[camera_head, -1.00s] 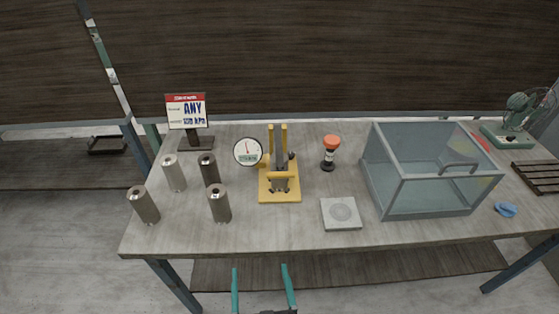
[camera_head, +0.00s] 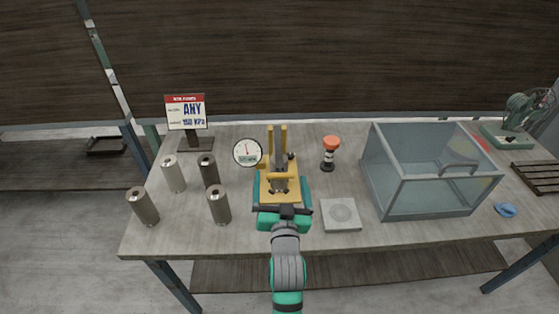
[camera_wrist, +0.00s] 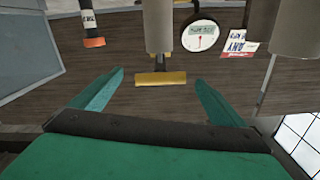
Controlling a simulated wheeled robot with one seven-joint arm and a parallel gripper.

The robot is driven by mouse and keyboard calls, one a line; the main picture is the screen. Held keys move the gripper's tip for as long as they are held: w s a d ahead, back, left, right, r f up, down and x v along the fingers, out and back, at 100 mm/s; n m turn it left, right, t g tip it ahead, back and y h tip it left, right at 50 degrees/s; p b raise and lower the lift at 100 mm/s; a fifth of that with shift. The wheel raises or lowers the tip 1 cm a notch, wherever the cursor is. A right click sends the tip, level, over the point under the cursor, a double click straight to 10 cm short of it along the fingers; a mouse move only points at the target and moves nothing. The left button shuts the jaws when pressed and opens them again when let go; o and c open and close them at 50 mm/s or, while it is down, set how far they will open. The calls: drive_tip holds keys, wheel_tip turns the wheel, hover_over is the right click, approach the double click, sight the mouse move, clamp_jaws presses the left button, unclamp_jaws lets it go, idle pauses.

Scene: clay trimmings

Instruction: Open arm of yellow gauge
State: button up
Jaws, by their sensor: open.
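The yellow gauge stand (camera_head: 280,163) stands on the table with two upright yellow posts at its back. Its round white dial (camera_head: 247,152) is at its left and also shows in the wrist view (camera_wrist: 200,35). My gripper (camera_head: 282,182) is at the front of the stand, its teal fingers spread on either side of the yellow base. In the wrist view my gripper (camera_wrist: 160,95) is open and empty, with a yellow bar (camera_wrist: 161,78) ahead between the fingertips, apart from them. My gripper's body hides the front of the base.
Several metal cylinders (camera_head: 143,205) stand at the left, before a sign (camera_head: 186,111). An orange-topped device (camera_head: 330,152) is close at the stand's right. A grey square plate (camera_head: 340,214) lies right of my gripper, and a glass box (camera_head: 425,205) stands farther right.

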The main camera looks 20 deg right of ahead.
sight(280, 167)
drive_tip(key=x, duration=0.9)
drive_tip(key=shift+w, duration=0.1)
